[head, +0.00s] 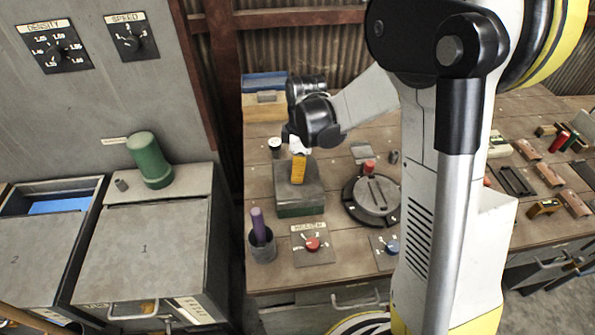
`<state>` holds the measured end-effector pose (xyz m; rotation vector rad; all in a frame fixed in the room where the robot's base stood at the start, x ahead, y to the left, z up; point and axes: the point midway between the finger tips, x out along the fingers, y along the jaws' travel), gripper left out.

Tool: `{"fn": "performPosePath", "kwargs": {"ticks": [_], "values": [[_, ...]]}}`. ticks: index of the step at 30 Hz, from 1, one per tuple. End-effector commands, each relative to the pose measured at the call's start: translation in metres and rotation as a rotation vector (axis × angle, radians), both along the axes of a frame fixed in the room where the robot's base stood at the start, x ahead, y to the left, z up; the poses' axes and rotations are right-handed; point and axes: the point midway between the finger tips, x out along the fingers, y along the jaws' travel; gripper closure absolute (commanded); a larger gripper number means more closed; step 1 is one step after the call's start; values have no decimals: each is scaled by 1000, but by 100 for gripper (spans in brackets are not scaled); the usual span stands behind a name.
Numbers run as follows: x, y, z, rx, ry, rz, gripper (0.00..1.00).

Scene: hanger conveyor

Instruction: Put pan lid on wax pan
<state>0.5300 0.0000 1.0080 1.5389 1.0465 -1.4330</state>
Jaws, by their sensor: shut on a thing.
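A flat grey square plate (284,183), which looks like the pan lid, lies over a green-sided square box (300,211), which looks like the wax pan. From this angle I cannot tell whether the plate rests fully on the box or is slightly above it. A yellow-orange upright piece (299,168) stands at the plate's middle, like a handle. My gripper (299,152) points down right above it and is shut at its top. The fingertips are small and partly hidden, so the exact grip is unclear.
A round dark fixture (372,206) with a red knob stands to the right. A dark cup (262,245) with a purple stick is at the front left, beside a panel with a red dial (312,244). Several tools lie far right.

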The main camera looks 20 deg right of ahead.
Motion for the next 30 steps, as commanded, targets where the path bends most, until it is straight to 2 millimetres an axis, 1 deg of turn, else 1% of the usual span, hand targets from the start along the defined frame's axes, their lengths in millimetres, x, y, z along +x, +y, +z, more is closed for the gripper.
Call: {"fn": "performPosePath", "kwargs": {"ticks": [13, 27, 28, 29, 30], "values": [[0, 0, 0, 0, 0, 0, 100], [0, 0, -7, 0, 0, 0, 100], [0, 0, -7, 0, 0, 0, 75], [0, 0, -7, 0, 0, 0, 71], [0, 0, -6, 0, 0, 0, 71]]}}
